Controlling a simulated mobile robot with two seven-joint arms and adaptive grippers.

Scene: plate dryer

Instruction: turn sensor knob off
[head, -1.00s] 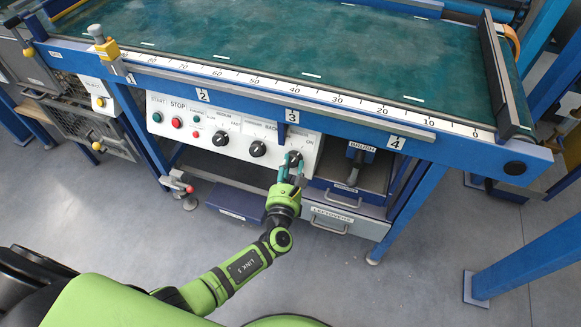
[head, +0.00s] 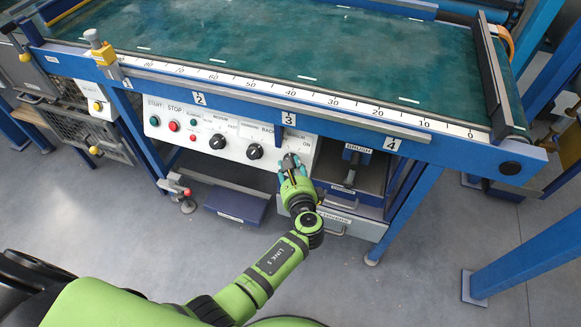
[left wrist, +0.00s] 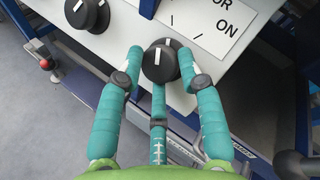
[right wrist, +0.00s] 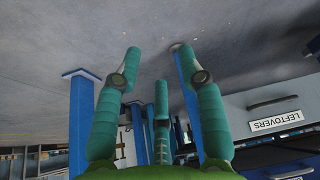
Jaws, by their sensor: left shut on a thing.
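The sensor knob is black and round with a white pointer line. In the left wrist view the sensor knob (left wrist: 161,64) sits between my left gripper's teal fingers, its line pointing roughly up the picture. The word ON is printed to its upper right. My left gripper (head: 290,163) is at the right end of the white control panel (head: 178,146) and hides most of the knob in the head view. It is shut on the knob. My right gripper (right wrist: 155,52) shows only in its own wrist view, with its fingers apart and nothing between them.
Another black knob (head: 254,151) is left of the gripper on the panel. A blue brush holder (head: 352,165) and a leftovers drawer (head: 365,228) are close on the right. The blue conveyor frame (head: 240,105) runs above. Open floor lies in front.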

